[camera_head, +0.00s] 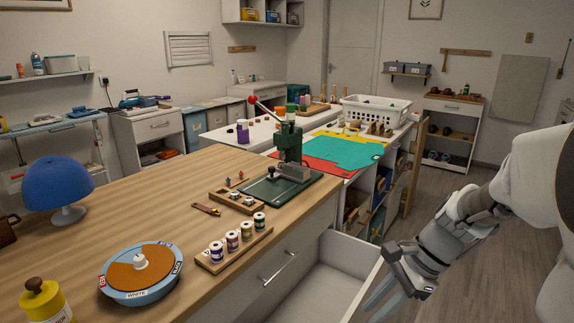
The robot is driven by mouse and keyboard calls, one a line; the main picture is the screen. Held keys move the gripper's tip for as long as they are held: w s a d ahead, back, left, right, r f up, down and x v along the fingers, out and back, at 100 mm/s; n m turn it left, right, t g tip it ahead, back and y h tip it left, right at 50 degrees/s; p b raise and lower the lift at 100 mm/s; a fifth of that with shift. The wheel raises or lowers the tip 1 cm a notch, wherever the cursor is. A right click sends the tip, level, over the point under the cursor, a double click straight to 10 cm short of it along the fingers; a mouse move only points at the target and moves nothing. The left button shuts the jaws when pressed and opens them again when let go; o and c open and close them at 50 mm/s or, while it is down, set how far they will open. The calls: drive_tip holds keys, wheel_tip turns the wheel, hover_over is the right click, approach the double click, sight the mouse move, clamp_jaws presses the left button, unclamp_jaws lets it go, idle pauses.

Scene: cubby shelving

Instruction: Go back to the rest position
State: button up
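My arm reaches in from the right edge of the head view, bent downward over the floor side of the workbench. My gripper (381,294) hangs low at the bottom right, in front of the open drawer's right wall in the picture. Its fingers point down and to the left. I cannot tell how far apart the fingers are, and I see nothing held in them. Whether the gripper touches the drawer is not clear.
An open, empty-looking white drawer (325,285) juts from the wooden workbench (150,220). On the bench are a round tray (118,290), a spool rack (215,267), a green press (282,190) and a blue lamp (58,182). Open floor (490,270) lies to the right.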

drive_tip(key=s+a+r+n+t+h, duration=0.2)
drive_tip(key=s+r+n+t+h, duration=0.1)
drive_tip(key=s+r+n, duration=0.4)
drive_tip(key=s+a+r+n+t+h, duration=0.2)
drive_tip(key=s+r+n, duration=0.15)
drive_tip(key=n, duration=0.55)
wheel_tip(320, 180, up, 14)
drive_tip(key=p, duration=1.5)
drive_tip(key=shift+s+d+r, duration=0.2)
drive_tip(key=shift+s+d, duration=0.1)
drive_tip(key=shift+s, duration=0.05)
